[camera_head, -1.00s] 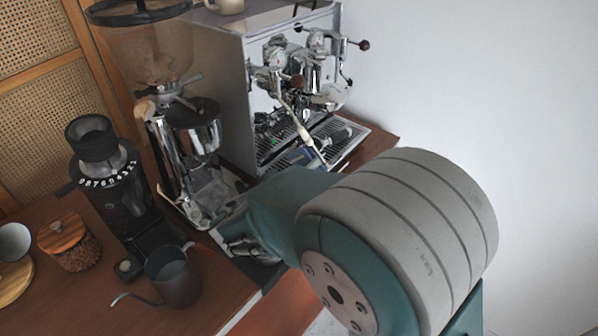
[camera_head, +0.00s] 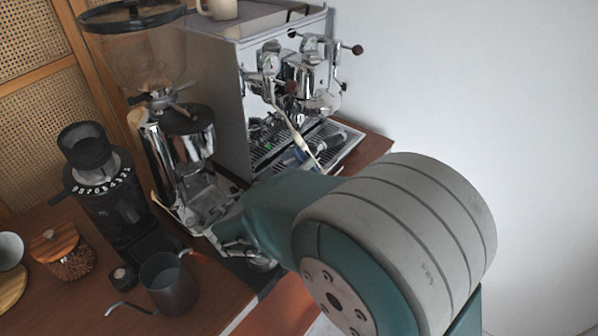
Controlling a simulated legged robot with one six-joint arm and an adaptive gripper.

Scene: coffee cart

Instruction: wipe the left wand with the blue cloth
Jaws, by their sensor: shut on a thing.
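The espresso machine (camera_head: 226,105) stands at the upper middle. A pale, slanting wand (camera_head: 290,127) hangs at its left front, with its lower end over the drip tray (camera_head: 343,157). A small blue patch (camera_head: 297,157), perhaps the blue cloth, shows beside the wand's lower end. Whether it touches the wand is unclear, and its lower part is hidden behind my teal arm link. My gripper cannot be made out; my arm covers that area.
A grinder (camera_head: 197,150) stands left of the machine, and a smaller black grinder (camera_head: 107,200) further left. A dark kettle (camera_head: 170,285) and a wooden-lidded jar (camera_head: 72,262) stand on the counter (camera_head: 215,305). A cup (camera_head: 222,9) sits on the machine. A white wall is at right.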

